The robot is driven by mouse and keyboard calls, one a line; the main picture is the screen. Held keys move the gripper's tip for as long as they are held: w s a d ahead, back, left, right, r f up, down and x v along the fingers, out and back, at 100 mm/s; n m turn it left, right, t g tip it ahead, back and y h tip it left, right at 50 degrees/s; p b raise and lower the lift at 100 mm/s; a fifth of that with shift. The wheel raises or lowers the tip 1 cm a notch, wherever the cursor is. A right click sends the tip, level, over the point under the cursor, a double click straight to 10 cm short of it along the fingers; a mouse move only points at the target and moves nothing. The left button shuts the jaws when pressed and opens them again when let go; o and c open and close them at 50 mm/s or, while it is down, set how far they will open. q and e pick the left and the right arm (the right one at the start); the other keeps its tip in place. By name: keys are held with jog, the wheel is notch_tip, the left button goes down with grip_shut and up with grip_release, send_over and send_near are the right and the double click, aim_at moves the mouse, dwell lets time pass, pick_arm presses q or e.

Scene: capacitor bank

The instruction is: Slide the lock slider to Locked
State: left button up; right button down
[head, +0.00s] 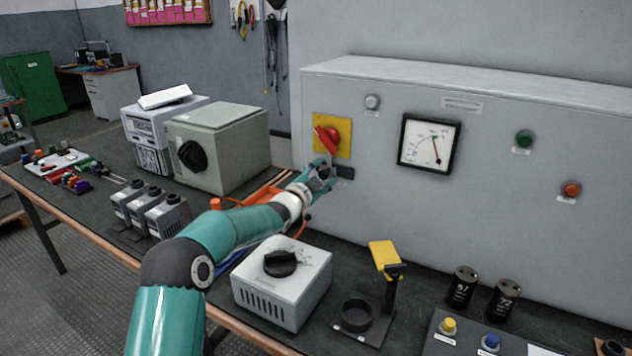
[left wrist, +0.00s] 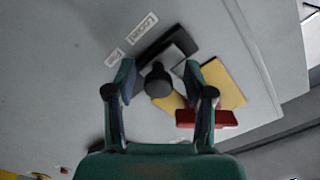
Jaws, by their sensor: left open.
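The lock slider is a black knob (left wrist: 158,80) on a dark track on the face of the grey cabinet (head: 480,170). The dark track also shows in the head view (head: 345,172), just below the yellow plate (head: 345,126) with the red rotary handle (head: 328,139). A "Locked" label (left wrist: 143,28) sits beside the track in the left wrist view; a smaller label near it is unreadable. My left gripper (head: 321,177) is open, with its fingertips on either side of the knob (left wrist: 158,92). I cannot tell whether they touch it. My right gripper is not in view.
The red handle (left wrist: 207,118) is close to one finger. Below my left arm stand a white box with a black dial (head: 281,285) and a yellow-topped stand (head: 384,257). A grey-green box (head: 222,150) stands to the left. A gauge (head: 428,144) is right of the handle.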

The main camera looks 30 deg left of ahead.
pick_arm(q)
jog(key=s, duration=1.2)
jog(key=shift+f, duration=0.1)
